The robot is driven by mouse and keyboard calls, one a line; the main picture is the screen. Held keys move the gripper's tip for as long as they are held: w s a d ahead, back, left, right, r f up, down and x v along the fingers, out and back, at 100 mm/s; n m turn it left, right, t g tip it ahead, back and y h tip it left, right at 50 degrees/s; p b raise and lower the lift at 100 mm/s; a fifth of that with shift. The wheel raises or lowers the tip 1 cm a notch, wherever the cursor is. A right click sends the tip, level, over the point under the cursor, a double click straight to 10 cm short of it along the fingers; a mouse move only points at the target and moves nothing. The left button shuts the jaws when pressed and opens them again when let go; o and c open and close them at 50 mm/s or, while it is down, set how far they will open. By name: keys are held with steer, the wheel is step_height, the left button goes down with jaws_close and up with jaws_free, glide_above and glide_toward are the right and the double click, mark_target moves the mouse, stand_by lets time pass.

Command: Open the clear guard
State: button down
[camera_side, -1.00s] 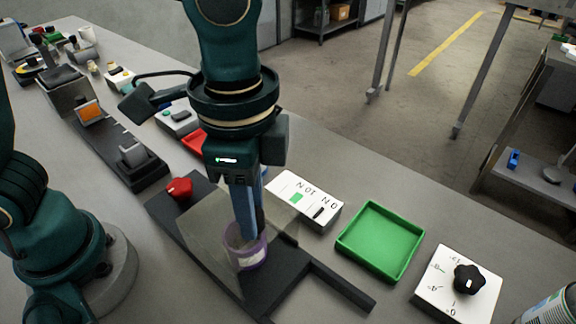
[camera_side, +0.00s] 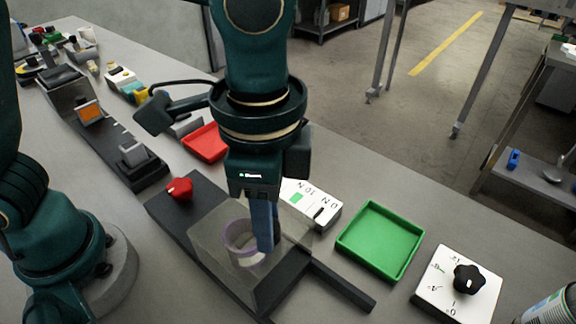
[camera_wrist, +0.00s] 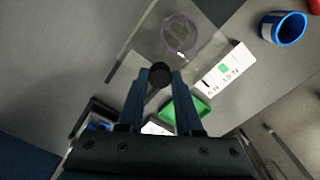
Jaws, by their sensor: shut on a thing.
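The clear guard (camera_side: 222,252) is a see-through box on the dark base of the labeller (camera_side: 217,196) in the side view. A purple-rimmed ring (camera_side: 243,240) shows through it; the ring also shows in the wrist view (camera_wrist: 180,33). My gripper (camera_side: 264,248) points down at the guard's right side, just right of the ring. In the wrist view my fingers (camera_wrist: 160,82) are closed around a dark round knob (camera_wrist: 160,73). The knob is hidden by the fingers in the side view. How far the guard is tilted is hard to tell.
A red knob (camera_side: 180,190) stands on the base's far end. A dark bar (camera_side: 342,287) sticks out at right. A white marked panel (camera_side: 318,210), a green tray (camera_side: 381,240) and a white dial box (camera_side: 457,287) lie right. A blue cup (camera_wrist: 283,27) shows in the wrist view.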

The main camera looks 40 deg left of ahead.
steer(key=d, duration=1)
steer(key=shift+d, duration=0.25)
steer(key=c, duration=0.6)
jaws_free()
steer(key=shift+a, duration=0.1)
